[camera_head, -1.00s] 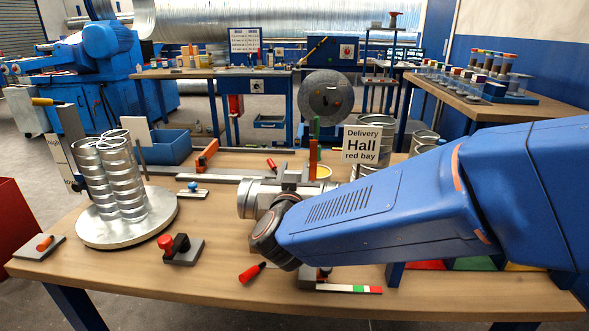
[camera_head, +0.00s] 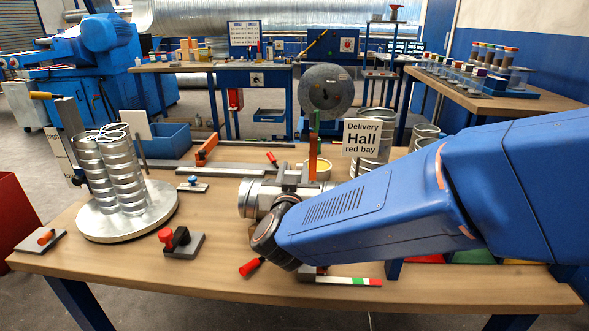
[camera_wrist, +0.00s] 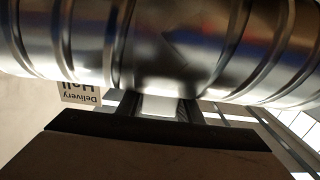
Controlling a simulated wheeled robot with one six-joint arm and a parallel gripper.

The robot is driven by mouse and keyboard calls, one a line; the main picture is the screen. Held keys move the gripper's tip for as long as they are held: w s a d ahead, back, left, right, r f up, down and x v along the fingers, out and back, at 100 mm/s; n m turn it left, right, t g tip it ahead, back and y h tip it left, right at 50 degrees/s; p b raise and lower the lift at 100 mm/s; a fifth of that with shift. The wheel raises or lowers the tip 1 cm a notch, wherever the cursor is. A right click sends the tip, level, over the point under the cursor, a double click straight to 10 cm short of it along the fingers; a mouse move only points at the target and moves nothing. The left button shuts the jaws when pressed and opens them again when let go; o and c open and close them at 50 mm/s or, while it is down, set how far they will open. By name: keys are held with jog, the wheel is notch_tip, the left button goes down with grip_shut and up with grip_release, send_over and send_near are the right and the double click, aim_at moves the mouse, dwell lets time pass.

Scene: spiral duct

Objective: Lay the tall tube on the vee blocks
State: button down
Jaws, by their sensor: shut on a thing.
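A silver ribbed tube (camera_head: 249,199) lies about level across the middle of the head view, partly hidden by my arm. It fills the top of the wrist view (camera_wrist: 160,45). My gripper (camera_wrist: 157,106) is shut on this tube near its middle, with both fingers running up to it. Several upright silver spiral tubes (camera_head: 121,178) stand close together on a round pale plate (camera_head: 158,217) at the left of the bench.
A red-knobbed block (camera_head: 183,243) and a red-handled tool (camera_head: 252,268) lie in front. A "Delivery Hall red bay" sign (camera_head: 362,138) stands behind the held tube, beside silver cans (camera_head: 372,150). A grey rail (camera_head: 228,171) crosses behind. Bare bench shows front left.

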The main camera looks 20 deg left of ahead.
jog(key=shift+f, duration=0.75)
jog(key=c, duration=1.2)
grip_release()
jog(key=v, duration=1.7)
jog(key=shift+s+f, duration=0.1)
jog(key=shift+s, duration=0.1)
jog(key=shift+a, duration=0.1)
